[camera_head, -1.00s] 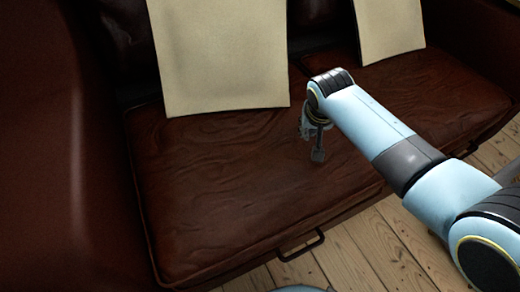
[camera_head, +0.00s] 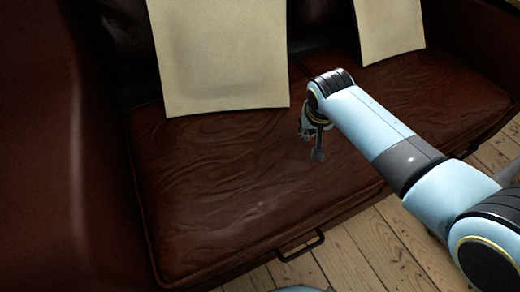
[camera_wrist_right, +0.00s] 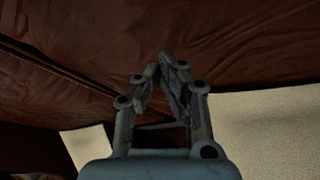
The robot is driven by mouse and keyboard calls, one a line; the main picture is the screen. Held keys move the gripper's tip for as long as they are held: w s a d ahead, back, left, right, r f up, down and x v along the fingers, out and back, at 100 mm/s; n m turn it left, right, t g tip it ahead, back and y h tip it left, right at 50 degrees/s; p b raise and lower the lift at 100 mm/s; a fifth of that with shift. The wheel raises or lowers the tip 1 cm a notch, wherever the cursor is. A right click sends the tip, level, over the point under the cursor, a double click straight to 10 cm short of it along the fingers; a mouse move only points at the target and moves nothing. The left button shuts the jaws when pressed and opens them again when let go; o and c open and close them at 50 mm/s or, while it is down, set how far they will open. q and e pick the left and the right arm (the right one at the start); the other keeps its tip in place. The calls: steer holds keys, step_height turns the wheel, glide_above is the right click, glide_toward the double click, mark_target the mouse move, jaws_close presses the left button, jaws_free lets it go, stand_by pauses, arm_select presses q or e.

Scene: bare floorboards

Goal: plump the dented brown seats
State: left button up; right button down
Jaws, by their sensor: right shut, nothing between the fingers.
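The brown leather seat (camera_head: 215,195) fills the middle of the head view, wrinkled across its top. A second brown seat (camera_head: 420,100) lies to its right, partly behind my right arm. My right gripper (camera_head: 318,155) points down at the right part of the nearer seat, shut and empty. I cannot tell whether its tips touch the leather. In the right wrist view the shut fingers (camera_wrist_right: 170,65) show against the brown leather (camera_wrist_right: 240,40), with a seam to the left. My left gripper is out of view.
Two cream cushions, one at left (camera_head: 222,50) and one at right (camera_head: 388,25), lean on the sofa back. The sofa arm (camera_head: 60,170) rises at left. A dark handle (camera_head: 300,245) sticks out at the seat front. Bare floorboards (camera_head: 375,250) lie in front.

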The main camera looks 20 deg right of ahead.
steer(key=shift+f, duration=0.1)
steer(key=shift+f+b, duration=0.4)
steer(key=shift+f, duration=0.2)
steer(key=shift+f, duration=0.25)
